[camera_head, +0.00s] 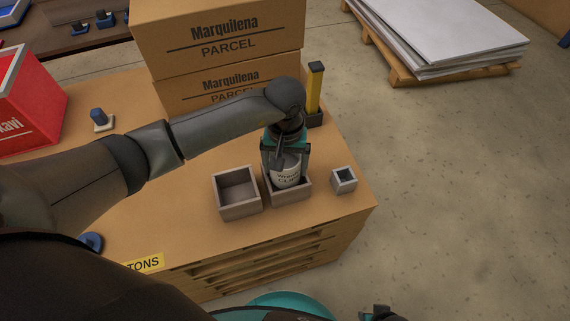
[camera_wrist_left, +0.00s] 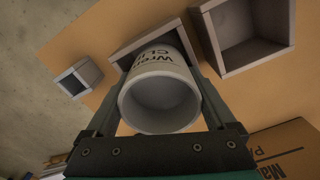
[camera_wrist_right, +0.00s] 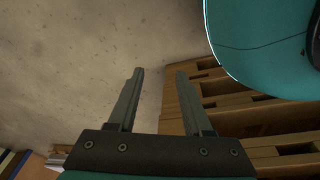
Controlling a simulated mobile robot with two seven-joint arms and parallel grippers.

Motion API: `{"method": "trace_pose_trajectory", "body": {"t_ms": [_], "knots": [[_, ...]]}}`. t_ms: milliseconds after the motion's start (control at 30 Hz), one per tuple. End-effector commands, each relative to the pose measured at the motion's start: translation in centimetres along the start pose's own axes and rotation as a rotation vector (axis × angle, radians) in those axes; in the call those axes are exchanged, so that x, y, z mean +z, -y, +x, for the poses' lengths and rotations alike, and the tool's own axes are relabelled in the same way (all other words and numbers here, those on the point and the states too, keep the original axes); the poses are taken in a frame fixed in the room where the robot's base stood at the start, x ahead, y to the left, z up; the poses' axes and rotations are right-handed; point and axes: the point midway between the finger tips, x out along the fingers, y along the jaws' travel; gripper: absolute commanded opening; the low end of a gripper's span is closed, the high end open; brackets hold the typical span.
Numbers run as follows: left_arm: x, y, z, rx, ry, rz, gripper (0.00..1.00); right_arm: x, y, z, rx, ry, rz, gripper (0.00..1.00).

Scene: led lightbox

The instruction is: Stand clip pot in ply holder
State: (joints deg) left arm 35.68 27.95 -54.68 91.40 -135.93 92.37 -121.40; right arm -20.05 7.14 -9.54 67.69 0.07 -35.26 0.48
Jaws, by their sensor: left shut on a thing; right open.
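The white clip pot (camera_head: 287,176) with dark lettering is held in my left gripper (camera_head: 286,160). In the left wrist view the pot (camera_wrist_left: 160,98) sits between the two fingers of my left gripper (camera_wrist_left: 160,90), its open mouth facing the camera. The pot's lower end is in or just over the right-hand square wooden holder (camera_head: 292,198); whether it touches the bottom is hidden. The other ply holder (camera_head: 238,207), to its left, is empty. My right gripper (camera_wrist_right: 159,80) is open and empty, away from the holders, over the floor and the table's side.
A small grey square cup (camera_head: 344,180) stands right of the holders. Parcel boxes (camera_head: 219,40), a yellow post (camera_head: 315,88) and a red crate (camera_head: 22,110) stand farther back. A blue-topped object (camera_head: 99,118) sits at left. The tabletop (camera_head: 335,215) in front right is bare.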

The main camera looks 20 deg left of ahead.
Motion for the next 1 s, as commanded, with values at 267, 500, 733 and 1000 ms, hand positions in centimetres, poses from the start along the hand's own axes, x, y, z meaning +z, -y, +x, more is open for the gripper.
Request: {"method": "trace_pose_trajectory", "body": {"t_ms": [267,500,733,1000], "knots": [[0.3,0.1,0.7,-0.003,0.007,-0.001,1.00,0.2,0.2,-0.1,-0.004,0.001,0.002,0.50],[0.4,0.1,0.4,-0.005,0.009,-0.002,1.00,0.6,0.2,0.1,-0.003,0.001,0.001,0.50],[0.4,0.1,-0.7,-0.005,0.011,-0.002,1.00,2.3,-0.8,0.8,0.009,0.003,-0.003,0.50],[0.1,0.1,-5.0,-0.003,0.001,0.000,1.00,4.8,-1.9,1.1,0.023,0.007,-0.007,0.50]]}}
